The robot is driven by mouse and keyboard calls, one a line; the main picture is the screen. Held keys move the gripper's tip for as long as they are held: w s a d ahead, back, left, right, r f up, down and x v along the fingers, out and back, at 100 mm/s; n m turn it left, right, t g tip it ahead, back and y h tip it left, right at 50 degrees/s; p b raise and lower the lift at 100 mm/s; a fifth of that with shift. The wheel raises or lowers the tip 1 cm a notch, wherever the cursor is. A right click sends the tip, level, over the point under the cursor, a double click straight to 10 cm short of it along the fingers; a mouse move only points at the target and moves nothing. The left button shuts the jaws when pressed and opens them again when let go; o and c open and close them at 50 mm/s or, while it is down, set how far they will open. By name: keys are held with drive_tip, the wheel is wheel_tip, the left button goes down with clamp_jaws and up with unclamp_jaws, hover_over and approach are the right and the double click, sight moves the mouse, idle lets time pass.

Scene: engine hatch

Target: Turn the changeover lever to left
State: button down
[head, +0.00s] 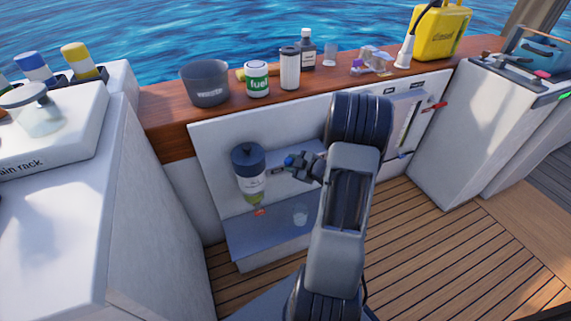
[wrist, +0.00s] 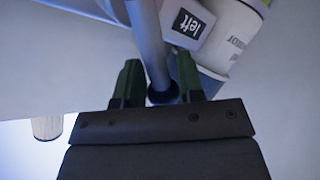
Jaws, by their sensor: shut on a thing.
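The changeover lever (wrist: 148,42) is a grey metal rod with a dark round end, seen close up in the wrist view. My gripper (wrist: 156,85) has its two dark green fingers on either side of the rod near that end, shut on it. A block with a black "left" label (wrist: 189,23) is just right of the rod. In the head view my gripper (head: 303,167) is at the white panel, right of the filter. A small blue knob (head: 290,160) shows at its tip; most of the lever is hidden there.
A filter with a dark blue top (head: 248,160) and greenish bowl hangs left of my gripper, above a grey tray (head: 255,232) holding a clear cup (head: 300,213). A red-handled lever (head: 434,107) is to the right.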

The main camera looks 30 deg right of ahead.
drive_tip(key=shift+f, duration=0.1)
idle(0.3)
drive_tip(key=c, duration=1.1)
unclamp_jaws()
drive_tip(key=shift+o, duration=0.2)
drive_tip(key=shift+s, duration=0.1)
drive_tip(key=p+v, duration=0.4)
drive_tip(key=v, duration=0.9)
drive_tip(key=shift+s, duration=0.35)
